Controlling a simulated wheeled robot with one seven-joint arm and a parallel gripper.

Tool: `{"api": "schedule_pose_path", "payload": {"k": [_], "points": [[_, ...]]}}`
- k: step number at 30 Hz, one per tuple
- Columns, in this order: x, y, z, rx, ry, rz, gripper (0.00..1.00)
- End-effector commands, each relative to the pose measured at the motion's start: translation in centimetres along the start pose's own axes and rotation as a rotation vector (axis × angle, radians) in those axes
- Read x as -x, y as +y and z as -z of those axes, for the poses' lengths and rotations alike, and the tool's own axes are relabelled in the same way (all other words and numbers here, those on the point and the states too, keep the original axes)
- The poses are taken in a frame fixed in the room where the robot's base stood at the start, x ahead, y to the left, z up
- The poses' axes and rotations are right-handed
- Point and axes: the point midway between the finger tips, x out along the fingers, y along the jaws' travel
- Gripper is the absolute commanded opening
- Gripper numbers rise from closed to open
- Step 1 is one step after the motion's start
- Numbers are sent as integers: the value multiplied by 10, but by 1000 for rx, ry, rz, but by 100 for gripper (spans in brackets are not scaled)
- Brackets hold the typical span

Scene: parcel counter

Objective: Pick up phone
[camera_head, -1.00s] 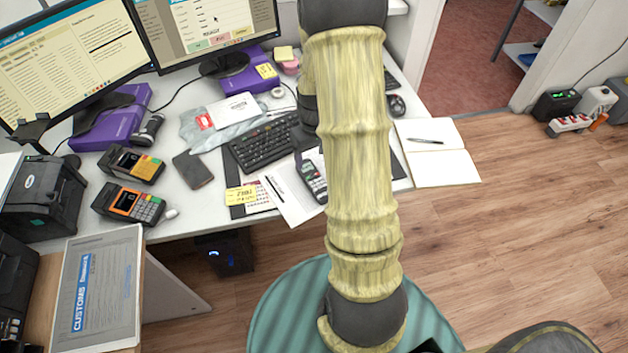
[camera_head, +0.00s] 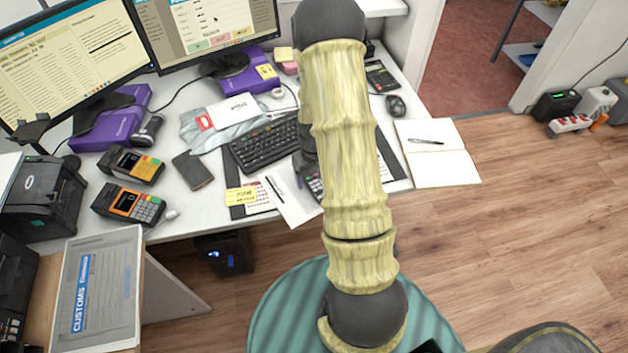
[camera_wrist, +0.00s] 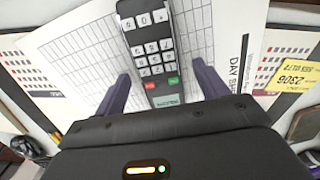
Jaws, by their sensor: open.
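A dark handset phone (camera_wrist: 152,52) with light keys, a red and a green button and a small screen lies on a printed sheet in the wrist view. In the head view the phone (camera_head: 314,185) shows only in part, and my arm hides the rest. My gripper (camera_wrist: 161,80) is open in the wrist view, with one finger on each side of the phone's screen end. The fingers look apart from the phone; their height above it is hard to tell.
The printed sheet (camera_wrist: 85,55) lies under the phone, with a yellow note (camera_wrist: 293,80) to the right. On the desk are a keyboard (camera_head: 262,145), a dark flat slab like a smartphone (camera_head: 193,170), card terminals (camera_head: 128,205), a mouse (camera_head: 396,106) and an open notebook (camera_head: 440,165).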

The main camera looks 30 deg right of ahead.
Motion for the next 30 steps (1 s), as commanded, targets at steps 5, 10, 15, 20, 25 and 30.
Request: {"api": "schedule_pose_path", "payload": {"k": [5,10,15,20,25,30], "points": [[-7,0,0,0,2,0,73],[-7,0,0,0,2,0,73],[-7,0,0,0,2,0,73],[-6,0,0,0,2,0,61],[-6,0,0,0,2,0,28],[-6,0,0,0,2,0,15]]}}
